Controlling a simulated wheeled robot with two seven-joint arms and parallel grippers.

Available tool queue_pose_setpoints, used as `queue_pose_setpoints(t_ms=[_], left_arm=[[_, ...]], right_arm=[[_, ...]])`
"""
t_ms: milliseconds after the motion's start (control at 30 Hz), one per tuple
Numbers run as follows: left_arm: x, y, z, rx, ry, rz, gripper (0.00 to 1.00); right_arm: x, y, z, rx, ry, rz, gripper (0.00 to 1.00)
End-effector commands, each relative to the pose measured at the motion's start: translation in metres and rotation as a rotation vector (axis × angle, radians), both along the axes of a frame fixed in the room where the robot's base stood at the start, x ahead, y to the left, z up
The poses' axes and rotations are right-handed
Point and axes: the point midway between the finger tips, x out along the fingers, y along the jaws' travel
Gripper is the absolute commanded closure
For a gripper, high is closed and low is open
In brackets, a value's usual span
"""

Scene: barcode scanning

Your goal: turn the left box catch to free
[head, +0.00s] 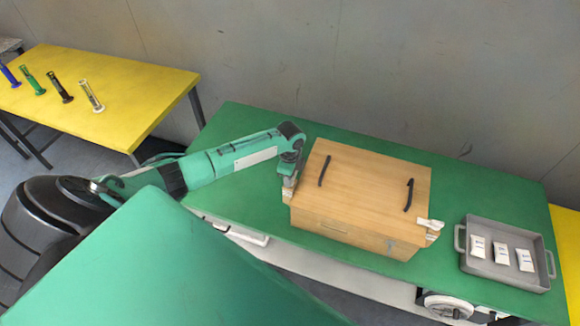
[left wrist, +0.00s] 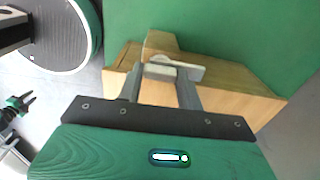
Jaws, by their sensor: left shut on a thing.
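The wooden box (head: 365,188) with two dark handles on its lid stands on the green table. My left gripper (head: 289,190) is at the box's left end, pointing down. In the left wrist view, the gripper (left wrist: 160,88) has its two fingers on either side of the pale metal left catch (left wrist: 190,72) and is shut on it. The catch lies crosswise by the box's edge; its exact turn is partly hidden by the fingers. A small green and dark gripper-like shape (left wrist: 18,103) shows far off, too small to read.
A grey tray (head: 462,238) with white packets (head: 501,256) stands right of the box on the green table (head: 230,128). A yellow table (head: 120,88) at the left holds several coloured tubes on bases. A grey wall (head: 330,60) stands behind.

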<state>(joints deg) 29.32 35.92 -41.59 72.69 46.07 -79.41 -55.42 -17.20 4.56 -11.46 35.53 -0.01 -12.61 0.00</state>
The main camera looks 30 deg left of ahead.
Motion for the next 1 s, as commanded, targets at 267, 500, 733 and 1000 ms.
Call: queue_pose_setpoints(t_ms=[267, 500, 733, 1000], left_arm=[[0.001, 0.001, 0.001, 0.001, -0.003, 0.001, 0.42], [0.001, 0.0, 0.003, 0.0, -0.002, 0.0, 0.42], [0.001, 0.001, 0.029, 0.002, -0.005, -0.002, 0.42], [0.002, 0.002, 0.091, 0.002, -0.007, -0.001, 0.42]], right_arm=[[0.0, 0.0, 0.0, 0.0, 0.0, 0.0, 0.64], [0.0, 0.0, -0.001, 0.0, 0.0, 0.0, 0.64], [0.0, 0.0, -0.012, 0.0, 0.0, 0.0, 0.64], [0.0, 0.0, -0.032, 0.0, 0.0, 0.0, 0.64]])
